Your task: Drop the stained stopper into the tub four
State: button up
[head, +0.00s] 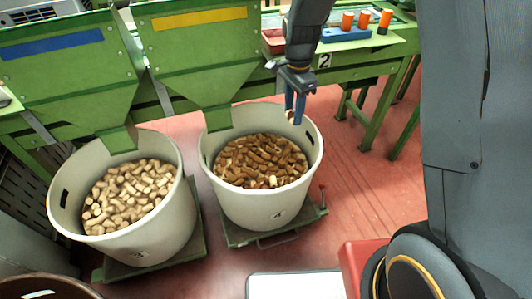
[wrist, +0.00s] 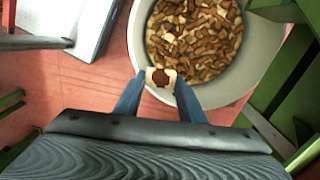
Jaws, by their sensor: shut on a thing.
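My gripper (head: 294,118) is shut on the stained stopper (head: 290,116), a small pale cork with a dark brown patch. In the wrist view the stopper (wrist: 160,77) sits between the blue fingertips (wrist: 160,92), its dark face showing. The right-hand tub (head: 262,208) is pale grey and holds many brown stoppers (head: 262,160). Its small label (head: 278,214) looks like a 4, but it is tiny. My gripper is held high, in line with this tub's far right rim. In the wrist view the stopper overlaps the tub's rim (wrist: 140,45).
A second tub (head: 165,225) with paler stoppers stands to the left; its label is too small to read surely. Green hoppers (head: 205,50) hang over both tubs. A green bench (head: 350,60) with orange-topped pieces (head: 347,20) stands behind. Red floor lies open at right.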

jog(key=a+f+m+b, duration=0.4)
jog(key=f+m+b, duration=0.1)
jog(key=f, duration=0.5)
jog(key=a+f+m+b, duration=0.4)
jog(key=f+b, duration=0.4)
jog(key=f, duration=0.3)
jog(key=shift+s+f+m, duration=0.15)
jog(key=shift+s+m, duration=0.25)
jog(key=shift+m, duration=0.2)
jog(key=shift+a, duration=0.1)
jog(key=o, duration=1.1)
notch_tip(320, 180, up, 8)
jog(key=shift+f+p, duration=0.1)
jog(key=shift+p, duration=0.2)
